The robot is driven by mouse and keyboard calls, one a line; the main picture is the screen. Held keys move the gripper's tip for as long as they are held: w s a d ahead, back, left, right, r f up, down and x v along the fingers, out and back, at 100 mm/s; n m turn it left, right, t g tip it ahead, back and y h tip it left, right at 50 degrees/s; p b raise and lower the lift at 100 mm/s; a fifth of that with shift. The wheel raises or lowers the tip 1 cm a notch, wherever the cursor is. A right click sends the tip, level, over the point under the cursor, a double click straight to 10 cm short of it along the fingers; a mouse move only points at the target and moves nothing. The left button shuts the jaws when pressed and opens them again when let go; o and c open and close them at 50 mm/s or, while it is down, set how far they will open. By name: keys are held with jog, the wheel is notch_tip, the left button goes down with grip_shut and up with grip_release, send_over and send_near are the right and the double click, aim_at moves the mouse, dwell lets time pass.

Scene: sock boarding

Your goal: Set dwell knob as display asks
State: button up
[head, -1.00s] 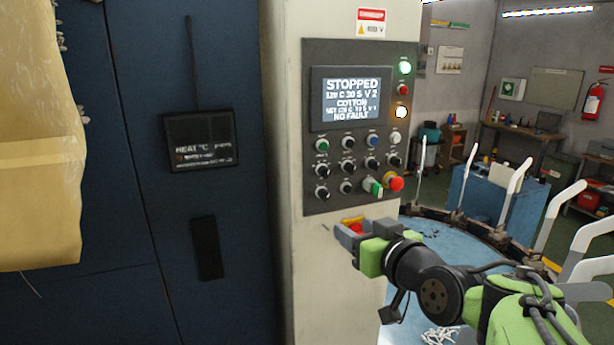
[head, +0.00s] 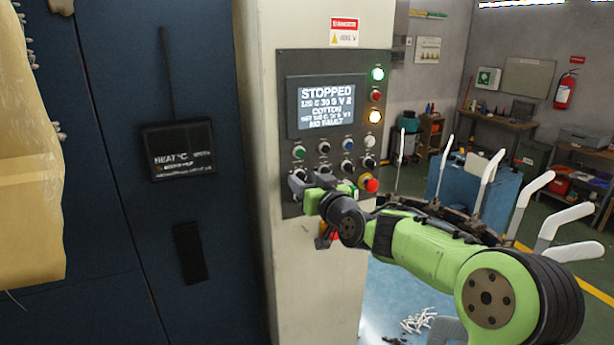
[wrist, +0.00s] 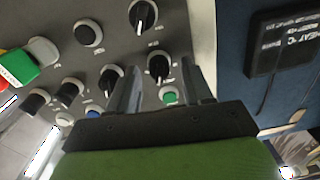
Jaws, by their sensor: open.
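The display (head: 326,103) reads STOPPED, 120 C 30 S V 2, COTTON and NO FAULT; its small set line is too blurred to read surely. Below it is a panel (head: 284,120) with several black knobs, whose labels I cannot read, so I cannot tell which is dwell. My gripper (head: 310,183) is open and empty at the panel's lower left, covering part of the lower knobs. In the wrist view, its fingers (wrist: 161,70) appear on either side of a black knob (wrist: 158,66) with a white pointer line; contact cannot be told. Another knob (wrist: 142,15) lies beyond.
A red emergency button (head: 372,186) and a green-and-white switch (wrist: 20,66) are close to the gripper. A green button (wrist: 170,97) shows between the fingers. A dark heat display (head: 180,150) is on the blue cabinet at left. White forms (head: 487,172) stand at right.

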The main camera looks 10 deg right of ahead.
grip_shut()
jog(key=shift+f, duration=0.1)
jog(key=shift+b, duration=0.55)
jog(key=n+b, duration=0.3)
jog(key=b, duration=0.1)
jog(key=shift+f, duration=0.15)
jog(key=n+b, duration=0.3)
jog(key=b, duration=0.1)
jog(key=shift+n, duration=0.3)
jog(key=n+b, duration=0.3)
jog(key=n, duration=0.1)
jog(key=n+b, duration=0.1)
jog(key=n, duration=0.1)
jog(key=n+b, duration=0.1)
jog(key=n, duration=0.1)
jog(key=shift+r+n+h+b, duration=0.2)
jog(key=shift+n+h+b, duration=0.15)
jog(key=shift+n+h, duration=0.05)
